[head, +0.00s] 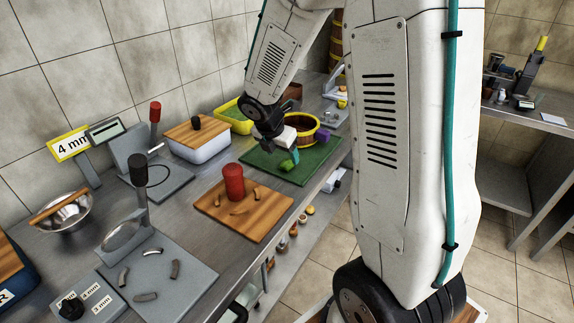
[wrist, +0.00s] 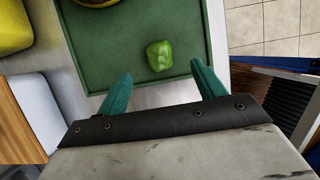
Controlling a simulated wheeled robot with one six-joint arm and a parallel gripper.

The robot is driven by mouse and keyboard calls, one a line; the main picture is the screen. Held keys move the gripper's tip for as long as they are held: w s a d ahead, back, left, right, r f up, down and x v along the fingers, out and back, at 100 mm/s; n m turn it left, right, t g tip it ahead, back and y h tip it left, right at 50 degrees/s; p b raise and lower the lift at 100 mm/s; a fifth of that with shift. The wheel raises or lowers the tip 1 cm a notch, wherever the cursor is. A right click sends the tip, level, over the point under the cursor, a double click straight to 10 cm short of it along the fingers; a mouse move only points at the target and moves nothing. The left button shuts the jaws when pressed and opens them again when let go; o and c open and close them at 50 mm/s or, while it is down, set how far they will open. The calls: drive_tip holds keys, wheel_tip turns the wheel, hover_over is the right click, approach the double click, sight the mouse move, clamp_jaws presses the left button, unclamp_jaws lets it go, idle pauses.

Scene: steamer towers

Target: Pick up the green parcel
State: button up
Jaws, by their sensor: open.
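The green parcel (wrist: 159,56) is a small, bright green, lumpy block on a dark green tray (wrist: 110,75). In the wrist view it lies ahead of my gripper (wrist: 158,80), roughly centred between the two teal fingers, which are apart with nothing between them. In the head view the parcel (head: 287,165) shows at the fingertips of my gripper (head: 293,156), partly hidden by them. I cannot tell from the head view whether they touch.
A round wooden steamer basket (head: 301,128) and a purple block (head: 323,136) are on the tray's far side. A yellow bin (head: 232,118) and a white box with a wooden lid (head: 198,142) stand to the left. A wooden board (head: 262,226) with a red-handled press lies nearer.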

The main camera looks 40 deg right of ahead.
sight(286, 161)
drive_tip(key=x, duration=0.5)
drive_tip(key=c, duration=1.1)
drive_tip(key=shift+r, duration=0.2)
